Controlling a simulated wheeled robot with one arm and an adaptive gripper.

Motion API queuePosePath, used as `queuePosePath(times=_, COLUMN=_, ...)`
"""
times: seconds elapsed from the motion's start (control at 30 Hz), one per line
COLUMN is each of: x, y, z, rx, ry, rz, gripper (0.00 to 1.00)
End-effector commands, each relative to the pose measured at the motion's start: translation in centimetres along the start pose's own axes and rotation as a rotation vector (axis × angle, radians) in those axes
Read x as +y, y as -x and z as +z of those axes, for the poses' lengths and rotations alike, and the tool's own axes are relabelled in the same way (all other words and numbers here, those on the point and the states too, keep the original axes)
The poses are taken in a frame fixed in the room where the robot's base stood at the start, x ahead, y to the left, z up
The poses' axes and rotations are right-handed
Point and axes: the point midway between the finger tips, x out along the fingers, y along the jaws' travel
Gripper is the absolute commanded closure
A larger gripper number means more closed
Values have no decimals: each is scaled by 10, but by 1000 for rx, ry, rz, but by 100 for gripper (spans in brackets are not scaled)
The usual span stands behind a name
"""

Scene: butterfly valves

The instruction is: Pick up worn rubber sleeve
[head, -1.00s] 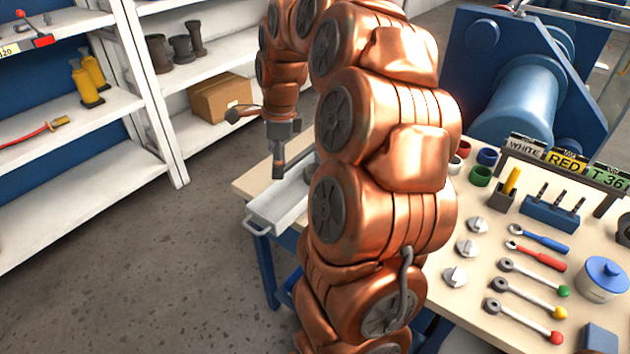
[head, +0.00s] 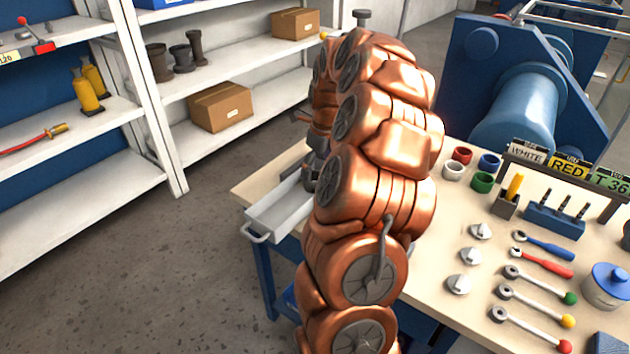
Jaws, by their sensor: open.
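I cannot make out a worn rubber sleeve for certain. The grey metal tray (head: 268,222) sits at the left end of the workbench, and my arm covers its right part. My gripper (head: 309,179) is a small dark grey shape over the tray's far end, partly behind my copper arm. Its jaws are open, but the fingertips and anything between them are hard to see. Short ring-shaped sleeves stand on the bench right of my arm: red (head: 461,155), blue (head: 489,163), white (head: 453,171) and green (head: 482,182).
The workbench (head: 425,285) also holds silver knobs (head: 471,256), levers with coloured balls (head: 540,292), wrenches (head: 545,262) and a blue-lidded pot (head: 606,287). A large blue machine (head: 520,100) stands behind. Shelves with cardboard boxes (head: 221,106) are at left; the floor between is clear.

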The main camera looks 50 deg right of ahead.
Motion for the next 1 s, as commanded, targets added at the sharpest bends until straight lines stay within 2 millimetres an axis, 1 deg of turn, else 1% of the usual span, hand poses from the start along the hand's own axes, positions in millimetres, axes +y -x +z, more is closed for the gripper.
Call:
queuePosePath(times=0.13, x=8, y=-20, z=0, rx=3, ry=3, rz=7, gripper=8)
queuePosePath(times=0.2, x=7, y=-31, z=0, rx=5, ry=3, rz=6, gripper=8)
queuePosePath(times=0.3, x=7, y=-40, z=0, rx=5, ry=3, rz=6, gripper=8)
queuePosePath(times=0.53, x=6, y=-41, z=0, rx=2, ry=3, rz=2, gripper=8)
queuePosePath(times=0.57, x=6, y=-41, z=0, rx=2, ry=3, rz=2, gripper=10)
queuePosePath(times=1.0, x=6, y=-41, z=0, rx=2, ry=2, rz=2, gripper=56)
